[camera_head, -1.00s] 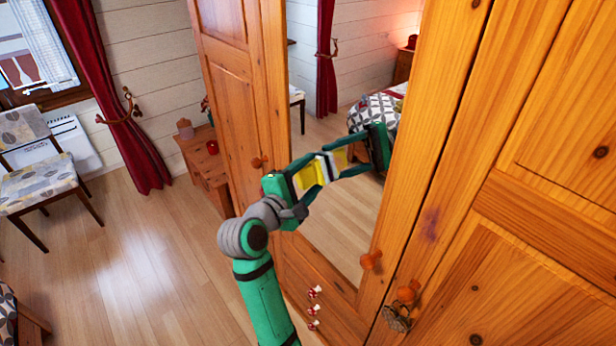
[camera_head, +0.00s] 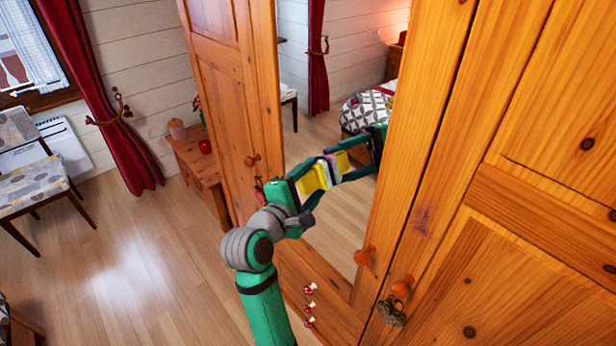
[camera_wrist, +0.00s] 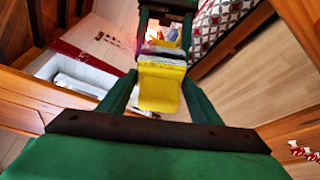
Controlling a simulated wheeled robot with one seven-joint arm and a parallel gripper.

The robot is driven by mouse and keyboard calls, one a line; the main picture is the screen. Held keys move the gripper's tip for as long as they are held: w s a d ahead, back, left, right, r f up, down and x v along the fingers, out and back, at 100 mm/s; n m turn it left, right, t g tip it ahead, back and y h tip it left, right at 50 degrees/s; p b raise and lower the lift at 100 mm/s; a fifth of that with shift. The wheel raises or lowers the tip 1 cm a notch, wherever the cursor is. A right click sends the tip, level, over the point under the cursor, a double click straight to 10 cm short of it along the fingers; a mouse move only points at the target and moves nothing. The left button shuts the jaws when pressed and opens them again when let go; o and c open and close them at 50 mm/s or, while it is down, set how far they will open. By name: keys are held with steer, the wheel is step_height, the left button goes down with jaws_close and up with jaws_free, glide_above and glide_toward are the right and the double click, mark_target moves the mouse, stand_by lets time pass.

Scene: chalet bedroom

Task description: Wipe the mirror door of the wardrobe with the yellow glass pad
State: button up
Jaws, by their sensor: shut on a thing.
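The wardrobe's mirror door (camera_head: 330,100) stands in the middle of the head view, with a wooden frame around the glass. My gripper (camera_head: 312,180) is in front of the glass, shut on the yellow glass pad (camera_head: 314,177). The pad has a pale far side turned to the mirror. In the wrist view the yellow pad (camera_wrist: 160,88) sits between my fingers. The reflections of the pad and my gripper show just beyond it in the glass. The pad's pale side is very close to its reflection; I cannot tell whether it touches the glass.
Wooden knobs (camera_head: 364,256) stick out from the wardrobe doors at the right. A wooden door (camera_head: 225,90) stands left of the glass. A small table (camera_head: 196,156) and a chair (camera_head: 30,175) are at the left, with free floor between.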

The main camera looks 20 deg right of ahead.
mark_target(318, 169)
steer(key=shift+s+d, duration=0.4)
steer(key=shift+s, duration=0.45)
steer(key=shift+s+d, duration=0.4)
steer(key=shift+s, duration=0.4)
steer(key=shift+d+r, duration=0.25)
steer(key=shift+r, duration=0.55)
steer(key=shift+w+a, duration=0.2)
steer(key=shift+w, duration=0.5)
steer(key=shift+c, duration=0.5)
steer(key=shift+w+a+r, duration=0.25)
steer(key=shift+w+a, duration=0.15)
steer(key=shift+w, duration=0.5)
steer(key=shift+w+a+r, duration=0.25)
steer(key=shift+w+a, duration=0.1)
steer(key=shift+w, duration=0.55)
steer(key=shift+w+a+r, duration=0.25)
steer(key=shift+w+a, duration=0.15)
steer(key=shift+w, duration=0.5)
steer(key=shift+s+d, duration=0.3)
steer(key=shift+s, duration=0.35)
steer(key=shift+s+d, duration=0.3)
steer(key=shift+s, duration=0.35)
steer(key=shift+s+d, duration=0.7)
steer(key=shift+s, duration=0.7)
steer(key=shift+s+d, duration=0.2)
steer(key=shift+s, duration=0.7)
